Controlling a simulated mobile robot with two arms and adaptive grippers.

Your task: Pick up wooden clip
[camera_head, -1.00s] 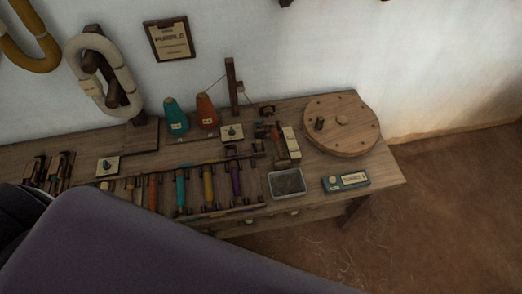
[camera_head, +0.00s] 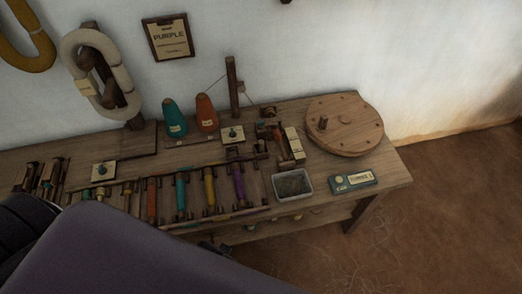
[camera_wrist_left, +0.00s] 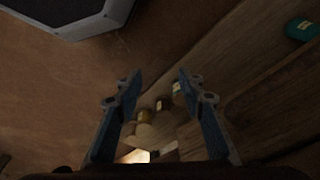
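I cannot single out the wooden clip for certain in either view. Small wooden pieces (camera_head: 285,145) lie beside pale blocks on the table (camera_head: 390,178), too small to tell apart. My left gripper (camera_wrist_left: 158,92) is open and empty in the left wrist view. Its two blue fingers are spread, with small rounded items with yellowish parts (camera_wrist_left: 162,104) showing beyond and between them. In the head view a dark shape, perhaps part of that gripper, shows at the table's front edge, mostly hidden behind my arm. My right gripper is not in view.
A rack of coloured bobbins (camera_head: 209,190), a grey tray (camera_head: 306,181), a teal box (camera_head: 354,181) and a round wooden disc (camera_head: 369,140) occupy the table. Two thread cones (camera_head: 206,113) stand behind. Several small items (camera_head: 274,222) sit below the tabletop. The floor at right is open.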

